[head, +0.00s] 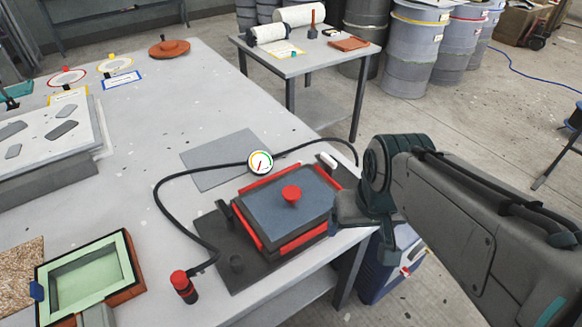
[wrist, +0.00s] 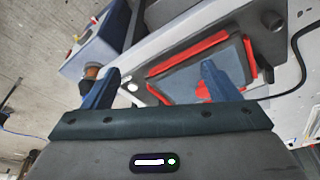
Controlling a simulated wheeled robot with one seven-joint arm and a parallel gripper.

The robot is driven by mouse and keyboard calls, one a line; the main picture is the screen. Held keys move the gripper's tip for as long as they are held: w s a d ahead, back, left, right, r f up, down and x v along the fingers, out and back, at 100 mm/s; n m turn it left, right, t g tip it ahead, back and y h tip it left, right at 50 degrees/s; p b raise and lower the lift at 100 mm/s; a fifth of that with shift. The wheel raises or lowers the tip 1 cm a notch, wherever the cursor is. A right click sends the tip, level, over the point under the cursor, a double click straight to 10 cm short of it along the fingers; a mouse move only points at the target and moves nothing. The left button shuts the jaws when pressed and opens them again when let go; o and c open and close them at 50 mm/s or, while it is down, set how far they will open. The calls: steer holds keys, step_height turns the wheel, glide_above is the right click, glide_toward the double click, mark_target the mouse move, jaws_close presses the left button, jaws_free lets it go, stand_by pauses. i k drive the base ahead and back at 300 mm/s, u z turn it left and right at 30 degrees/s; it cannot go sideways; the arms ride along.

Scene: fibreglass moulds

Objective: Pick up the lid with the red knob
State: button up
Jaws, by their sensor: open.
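The lid (head: 265,212) is a blue-grey square plate with a red knob (head: 291,194) at its middle. It lies inside red edge strips on a dark box near the table's right edge. In the wrist view the lid (wrist: 180,82) shows between and beyond my fingers, and the red knob (wrist: 203,91) is partly hidden by the right finger. My gripper (wrist: 160,69) is open with nothing between its fingers. In the head view my gripper (head: 362,208) is just right of the lid, apart from the knob; its fingers are hard to make out there.
A black hose with a gauge (head: 260,162) loops around the box. A red-capped cylinder (head: 184,286) and a green mould (head: 88,276) stand in front left. A reddish round disc (head: 170,47) lies at the back. A blue bin (head: 388,268) is beside the table.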

mark_target(280, 210)
steer(key=k, duration=0.5)
steer(key=z, duration=1.1)
steer(key=i, duration=0.9)
steer(key=u, duration=2.1)
